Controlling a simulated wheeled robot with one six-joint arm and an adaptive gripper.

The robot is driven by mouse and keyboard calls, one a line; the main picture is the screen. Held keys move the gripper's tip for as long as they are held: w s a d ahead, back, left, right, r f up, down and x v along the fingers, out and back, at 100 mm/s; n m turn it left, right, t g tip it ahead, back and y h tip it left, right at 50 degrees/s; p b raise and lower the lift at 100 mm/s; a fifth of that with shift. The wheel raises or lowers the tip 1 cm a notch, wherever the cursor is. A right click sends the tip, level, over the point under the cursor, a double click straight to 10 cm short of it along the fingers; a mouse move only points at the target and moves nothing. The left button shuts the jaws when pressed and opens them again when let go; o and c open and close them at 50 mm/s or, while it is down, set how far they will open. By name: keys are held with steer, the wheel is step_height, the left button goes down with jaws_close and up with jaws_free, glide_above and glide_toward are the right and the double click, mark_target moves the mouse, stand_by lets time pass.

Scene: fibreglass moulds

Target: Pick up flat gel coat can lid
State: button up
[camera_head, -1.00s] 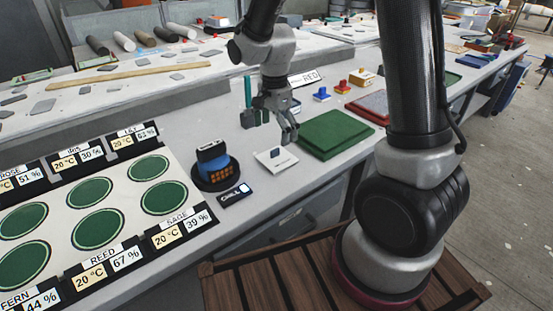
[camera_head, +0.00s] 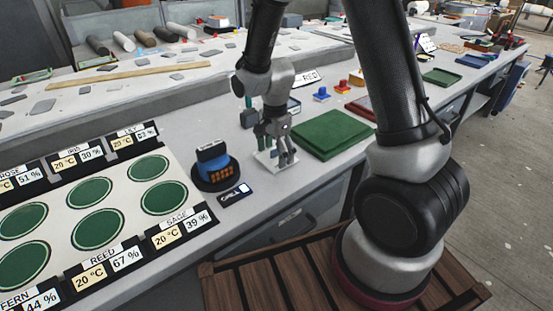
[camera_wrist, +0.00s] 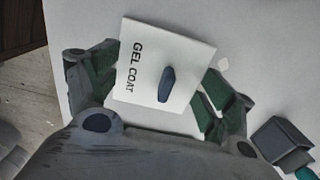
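The gel coat can lid (camera_wrist: 190,50) is a flat white square plate with the printed words GEL COAT and a dark blue knob standing on it. It lies on the grey bench in the wrist view, between my gripper's fingers. In the head view the lid (camera_head: 265,164) is partly hidden behind my gripper (camera_head: 284,161), which points down over it. My gripper (camera_wrist: 160,78) is open, with one green-padded finger to each side of the lid in the wrist view. I cannot tell whether either finger touches it.
A green slab (camera_head: 335,135) lies just right of the lid. A dark box (camera_wrist: 281,137) shows at the wrist view's lower right.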

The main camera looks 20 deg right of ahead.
jaws_close()
steer(key=shift+s, duration=0.1)
stand_by(0.3)
